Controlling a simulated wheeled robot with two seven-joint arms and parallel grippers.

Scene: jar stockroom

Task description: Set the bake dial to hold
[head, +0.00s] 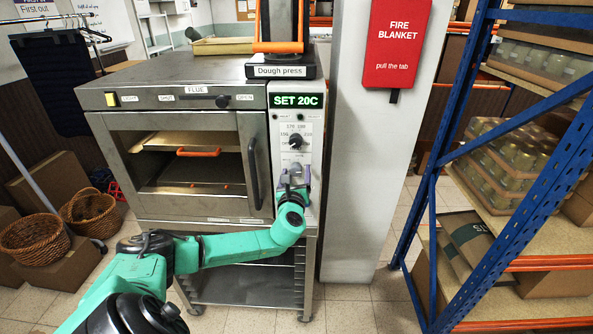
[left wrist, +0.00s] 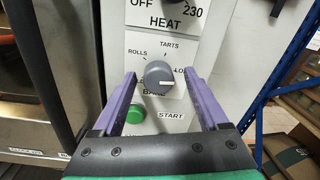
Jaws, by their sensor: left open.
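The bake dial (left wrist: 158,77) is a round grey knob on a white plate, with a white pointer mark facing right. The labels ROLLS, TARTS and a partly covered one starting with LO stand around it. In the head view my left gripper (head: 295,177) is at the oven's control panel and covers the dial. My right gripper is not in view.
The heat knob (head: 296,142) sits just above, and a green START button (left wrist: 135,113) just below. The oven (head: 185,87) has a door handle (head: 253,172) left of the panel. A white pillar (head: 362,150) stands close on the right, then a blue rack (head: 444,160).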

